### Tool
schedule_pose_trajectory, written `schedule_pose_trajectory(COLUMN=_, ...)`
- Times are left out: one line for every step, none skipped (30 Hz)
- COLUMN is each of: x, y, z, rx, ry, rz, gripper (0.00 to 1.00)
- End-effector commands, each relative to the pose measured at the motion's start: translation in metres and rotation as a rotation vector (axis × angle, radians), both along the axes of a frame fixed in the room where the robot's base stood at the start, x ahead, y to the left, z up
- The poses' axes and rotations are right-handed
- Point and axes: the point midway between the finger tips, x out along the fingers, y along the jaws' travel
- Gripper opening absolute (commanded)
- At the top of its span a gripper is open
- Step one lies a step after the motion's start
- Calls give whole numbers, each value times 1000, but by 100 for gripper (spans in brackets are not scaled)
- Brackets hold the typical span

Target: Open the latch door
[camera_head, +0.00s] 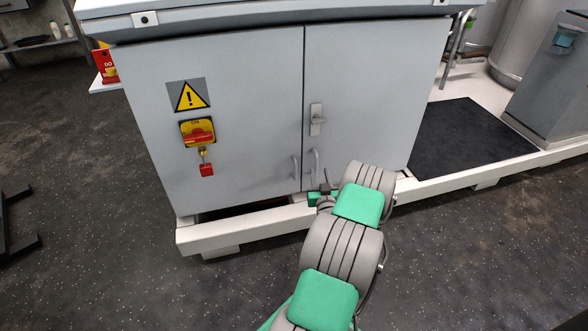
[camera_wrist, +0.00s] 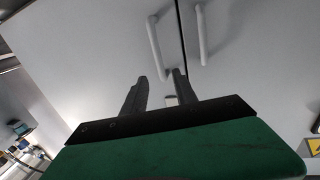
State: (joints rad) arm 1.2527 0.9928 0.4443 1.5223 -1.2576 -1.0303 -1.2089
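The grey cabinet has a left door (camera_head: 245,100) and a right door (camera_head: 375,90). A latch (camera_head: 317,119) with a small lever sits on the right door, beside the seam. Each door has a bar handle low by the seam: the left handle (camera_head: 295,169) and the right handle (camera_head: 315,163). The two bar handles also show in the wrist view (camera_wrist: 155,45) (camera_wrist: 201,34), beyond the fingertips. My gripper (camera_head: 326,187) is low in front of the doors, below the latch.
The left door carries a yellow warning sign (camera_head: 188,95) and a red-yellow switch (camera_head: 198,132) with a red padlock (camera_head: 207,169). The cabinet stands on a white frame (camera_head: 240,228) close to my gripper.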

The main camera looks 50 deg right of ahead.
Motion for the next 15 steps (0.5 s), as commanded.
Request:
schedule_pose_trajectory(x=3, y=-4, z=1, rx=-4, ry=0, rz=-1, gripper=34)
schedule_pose_trajectory(x=7, y=-6, z=2, rx=-5, ry=-1, rz=1, gripper=34)
schedule_pose_trajectory(x=12, y=-10, z=2, rx=-6, ry=0, rz=3, gripper=34)
schedule_pose_trajectory(x=17, y=-13, z=3, rx=-7, ry=0, rz=3, gripper=34)
schedule_pose_trajectory(x=22, y=-17, z=3, rx=-8, ry=-1, rz=5, gripper=34)
schedule_pose_trajectory(x=29, y=-21, z=2, rx=-7, ry=0, rz=7, gripper=34)
schedule_pose_trajectory(x=34, y=-25, z=2, rx=-6, ry=0, rz=9, gripper=34)
schedule_pose_trajectory(x=39, y=-28, z=2, rx=-6, ry=-1, rz=10, gripper=34)
schedule_pose_trajectory(x=45, y=-33, z=2, rx=-6, ry=0, rz=9, gripper=34)
schedule_pose_trajectory(x=49, y=-36, z=1, rx=-6, ry=0, rz=10, gripper=34)
schedule_pose_trajectory(x=52, y=-39, z=2, rx=-5, ry=0, rz=11, gripper=34)
schedule_pose_trajectory(x=56, y=-42, z=2, rx=-4, ry=0, rz=11, gripper=34)
schedule_pose_trajectory(x=57, y=-44, z=1, rx=-4, ry=1, rz=11, gripper=34)
schedule_pose_trajectory(x=59, y=-45, z=1, rx=-2, ry=1, rz=10, gripper=34)
schedule_pose_trajectory(x=60, y=-47, z=2, rx=-2, ry=1, rz=10, gripper=34)
